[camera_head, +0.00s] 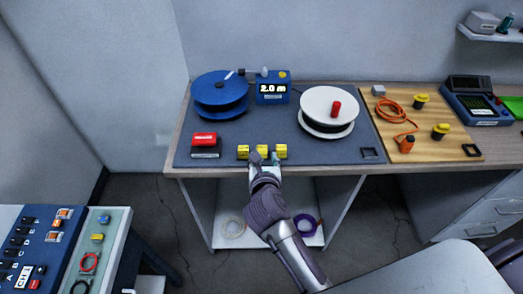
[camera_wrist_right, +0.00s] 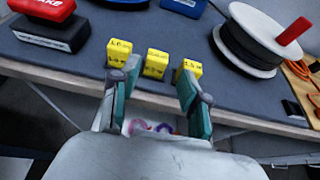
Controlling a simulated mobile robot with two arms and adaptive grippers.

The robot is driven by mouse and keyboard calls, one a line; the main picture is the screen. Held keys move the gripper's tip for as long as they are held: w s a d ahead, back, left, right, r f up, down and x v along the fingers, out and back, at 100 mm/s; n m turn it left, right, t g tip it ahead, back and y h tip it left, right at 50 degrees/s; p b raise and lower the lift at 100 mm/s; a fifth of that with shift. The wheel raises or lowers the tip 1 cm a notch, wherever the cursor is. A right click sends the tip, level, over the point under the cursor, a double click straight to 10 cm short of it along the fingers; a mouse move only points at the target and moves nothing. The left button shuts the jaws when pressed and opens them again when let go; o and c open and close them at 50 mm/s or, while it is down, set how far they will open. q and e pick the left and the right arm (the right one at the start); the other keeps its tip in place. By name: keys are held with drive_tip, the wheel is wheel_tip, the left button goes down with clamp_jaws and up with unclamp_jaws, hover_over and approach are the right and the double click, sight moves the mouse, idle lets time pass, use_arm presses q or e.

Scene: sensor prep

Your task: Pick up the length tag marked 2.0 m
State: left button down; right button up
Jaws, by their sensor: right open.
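Three yellow tags stand in a row near the front edge of the grey mat: a left tag (camera_head: 243,152) (camera_wrist_right: 119,52), a middle tag (camera_head: 262,149) (camera_wrist_right: 156,63) and a right tag (camera_head: 281,151) (camera_wrist_right: 189,69). Their printed labels are too small to read surely, so I cannot tell which is marked 2.0 m. My right gripper (camera_head: 265,158) is open and empty at the mat's front edge. In the right wrist view its fingers (camera_wrist_right: 158,80) spread on either side of the middle tag, with the right finger overlapping the right tag. My left gripper is not in view.
A blue meter (camera_head: 272,99) displays 2.0 m. A blue reel (camera_head: 220,112), a white reel (camera_head: 328,127) with a red handle and a red-and-black block (camera_head: 205,153) stand around the tags. A wooden board (camera_head: 430,150) with orange cable lies to the right.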

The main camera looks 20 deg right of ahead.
sight(262, 148)
drive_tip(key=p+x, duration=0.1)
drive_tip(key=x, duration=0.7)
drive_tip(key=shift+a, duration=0.1)
drive_tip(key=c, duration=0.7)
